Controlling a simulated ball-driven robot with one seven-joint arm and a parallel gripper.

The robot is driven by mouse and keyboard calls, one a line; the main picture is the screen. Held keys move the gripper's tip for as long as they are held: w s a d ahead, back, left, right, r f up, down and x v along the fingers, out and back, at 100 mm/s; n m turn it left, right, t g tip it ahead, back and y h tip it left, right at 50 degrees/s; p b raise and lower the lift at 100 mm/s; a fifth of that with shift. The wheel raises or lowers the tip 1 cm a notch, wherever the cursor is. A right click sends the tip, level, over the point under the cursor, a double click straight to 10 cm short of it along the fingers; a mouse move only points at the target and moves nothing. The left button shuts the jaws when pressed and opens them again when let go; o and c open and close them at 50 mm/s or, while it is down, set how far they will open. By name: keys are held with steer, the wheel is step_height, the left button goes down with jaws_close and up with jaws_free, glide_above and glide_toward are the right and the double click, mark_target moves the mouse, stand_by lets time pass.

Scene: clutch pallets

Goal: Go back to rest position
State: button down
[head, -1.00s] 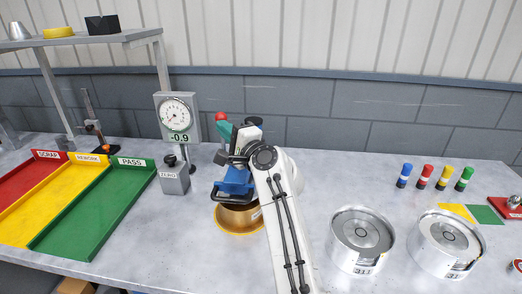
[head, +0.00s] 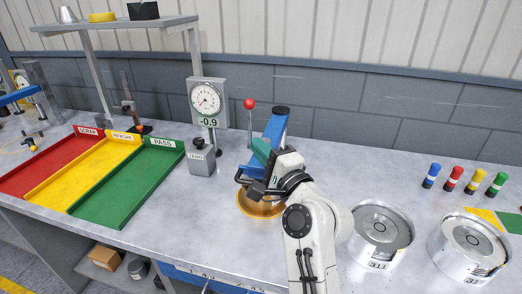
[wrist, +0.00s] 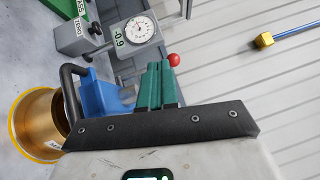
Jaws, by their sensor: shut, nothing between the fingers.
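My gripper (head: 260,150) shows green fingers and is shut and empty. It is above and in front of the brass-coloured cylinder (head: 258,208) on the bench. In the wrist view the green fingers (wrist: 157,80) lie together. A blue fixture (head: 275,125) stands behind my gripper, partly hidden by it. Its blue part with a black handle also shows beside the cylinder in the wrist view (wrist: 93,95). A lever with a red ball knob (head: 249,103) stands just behind the fingers. My white arm hides part of the bench.
A dial gauge (head: 207,100) reading -0.9 stands left of the fixture. Red (head: 45,168), yellow (head: 80,175) and green (head: 125,185) trays lie at left. Two silver drums (head: 380,235) and several coloured markers (head: 465,180) stand at right.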

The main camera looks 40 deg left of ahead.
steer(key=shift+s+d, duration=0.1)
steer(key=shift+s, duration=0.05)
stand_by(0.5)
